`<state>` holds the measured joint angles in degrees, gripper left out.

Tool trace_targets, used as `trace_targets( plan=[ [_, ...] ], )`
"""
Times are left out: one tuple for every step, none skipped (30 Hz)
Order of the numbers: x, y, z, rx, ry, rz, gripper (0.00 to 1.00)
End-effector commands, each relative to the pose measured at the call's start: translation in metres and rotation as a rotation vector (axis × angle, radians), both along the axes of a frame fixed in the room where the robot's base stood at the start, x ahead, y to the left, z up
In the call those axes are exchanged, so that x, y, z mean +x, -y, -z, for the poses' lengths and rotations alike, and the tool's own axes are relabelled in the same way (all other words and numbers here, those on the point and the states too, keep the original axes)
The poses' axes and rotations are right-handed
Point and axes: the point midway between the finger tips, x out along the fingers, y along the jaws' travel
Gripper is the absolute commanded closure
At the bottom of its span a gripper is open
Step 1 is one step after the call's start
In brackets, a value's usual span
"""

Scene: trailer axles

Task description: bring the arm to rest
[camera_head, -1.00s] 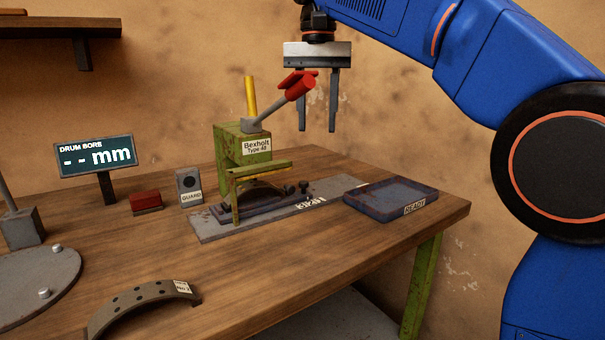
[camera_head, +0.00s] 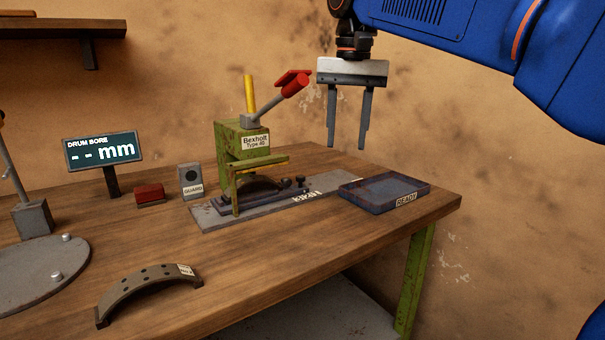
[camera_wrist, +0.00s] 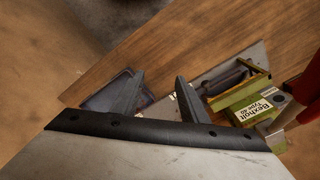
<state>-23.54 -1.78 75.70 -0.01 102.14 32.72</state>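My gripper (camera_head: 347,145) hangs in the air above the right end of the bench, fingers pointing down and apart. It is open, with nothing between the fingers. The blue READY tray (camera_head: 384,190) lies below it on the bench and looks empty. In the wrist view my gripper (camera_wrist: 160,95) shows both fingers spread, with the tray (camera_wrist: 103,97) partly behind the left finger. My blue arm reaches in from the upper right of the head view.
The green Bexholt press (camera_head: 237,150) with its red-gripped lever (camera_head: 290,84) stands left of my gripper. A brake shoe (camera_head: 148,287) lies at the bench front. A DRUM BORE display (camera_head: 103,150), red block (camera_head: 149,193), GUARD box (camera_head: 191,181) and round plate (camera_head: 35,270) stand left.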

Motion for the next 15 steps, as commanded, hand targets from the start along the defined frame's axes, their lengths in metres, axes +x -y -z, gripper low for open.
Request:
trace_targets(
  plan=[
    [-0.007,0.010,0.005,0.003,0.009,-0.001,0.60],
    [-0.010,0.016,0.009,0.004,0.016,-0.004,0.60],
    [-0.015,0.024,0.015,0.007,0.026,-0.008,0.60],
    [-0.019,0.031,0.020,0.008,0.033,-0.012,0.60],
    [-0.024,0.038,0.026,0.010,0.043,-0.015,0.60],
    [-0.031,0.047,0.034,0.011,0.053,-0.021,0.60],
    [-0.036,0.054,0.041,0.013,0.062,-0.023,0.60],
    [-0.041,0.061,0.047,0.014,0.071,-0.029,0.60],
    [-0.048,0.069,0.056,0.015,0.084,-0.034,0.60],
    [-0.053,0.076,0.063,0.015,0.091,-0.038,0.60],
    [-0.059,0.082,0.070,0.016,0.101,-0.041,0.60],
    [-0.066,0.090,0.079,0.015,0.114,-0.047,0.60],
    [-0.072,0.096,0.087,0.015,0.122,-0.051,0.60],
    [-0.078,0.101,0.095,0.015,0.131,-0.056,0.60],
    [-0.086,0.109,0.105,0.014,0.143,-0.060,0.60]
  ],
)
